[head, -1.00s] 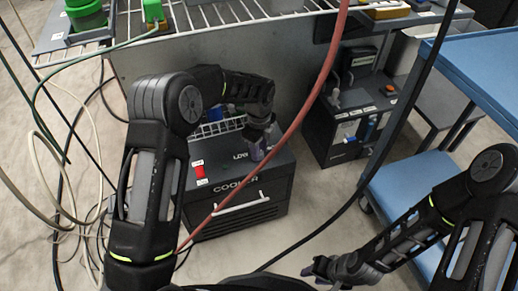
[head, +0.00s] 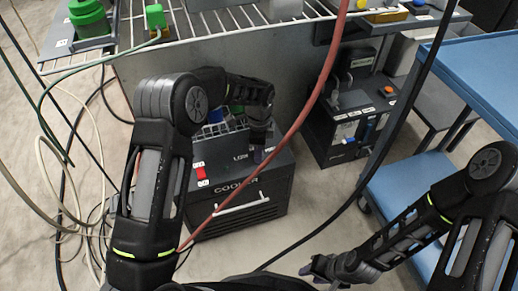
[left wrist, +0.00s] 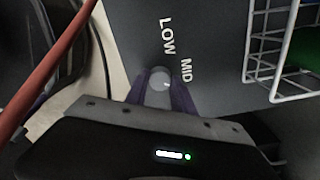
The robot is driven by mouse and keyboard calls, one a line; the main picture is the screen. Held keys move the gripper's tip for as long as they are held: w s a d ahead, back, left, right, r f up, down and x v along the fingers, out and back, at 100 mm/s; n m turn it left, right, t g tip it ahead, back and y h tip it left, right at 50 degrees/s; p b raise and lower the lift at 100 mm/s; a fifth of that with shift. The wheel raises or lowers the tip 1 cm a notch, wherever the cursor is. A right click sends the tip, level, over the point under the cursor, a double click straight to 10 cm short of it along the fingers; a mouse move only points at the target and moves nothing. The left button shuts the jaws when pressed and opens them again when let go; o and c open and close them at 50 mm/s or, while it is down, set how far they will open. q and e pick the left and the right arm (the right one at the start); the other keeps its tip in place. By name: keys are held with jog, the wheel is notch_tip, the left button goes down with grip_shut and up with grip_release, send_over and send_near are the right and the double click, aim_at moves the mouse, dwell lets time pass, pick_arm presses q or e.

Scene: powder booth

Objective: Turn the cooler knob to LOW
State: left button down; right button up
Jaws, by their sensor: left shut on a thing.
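The cooler (head: 236,190) is a dark box on the floor with a white handle and the word COOLER on its front. Its knob (left wrist: 160,80) is a grey round piece in the left wrist view, with the printed words LOW and MID beyond it. My left gripper (head: 259,156) is over the cooler's top, and in the left wrist view its purple fingers (left wrist: 160,92) are shut on the knob, one on each side. The knob's pointer cannot be made out. My right gripper (head: 322,270) is low at the front, away from the cooler; its finger gap is unclear.
A red switch (head: 199,173) is on the cooler's top left. A red hose (head: 290,135) hangs across in front of the cooler. A wire basket (left wrist: 285,45) is beside the knob. A blue cart (head: 410,190) stands at right, a dark unit (head: 345,125) behind.

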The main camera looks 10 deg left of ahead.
pick_arm(q)
jog(key=n+p, duration=0.1)
jog(key=n, duration=0.3)
jog(key=shift+r+n, duration=0.1)
jog(key=shift+n, duration=0.2)
jog(key=n, duration=0.4)
jog(key=shift+n+p, duration=0.3)
jog(key=n, duration=0.4)
jog(key=shift+n+p, duration=0.6)
jog(key=shift+n, duration=2)
jog(key=c, duration=1.1)
grip_release()
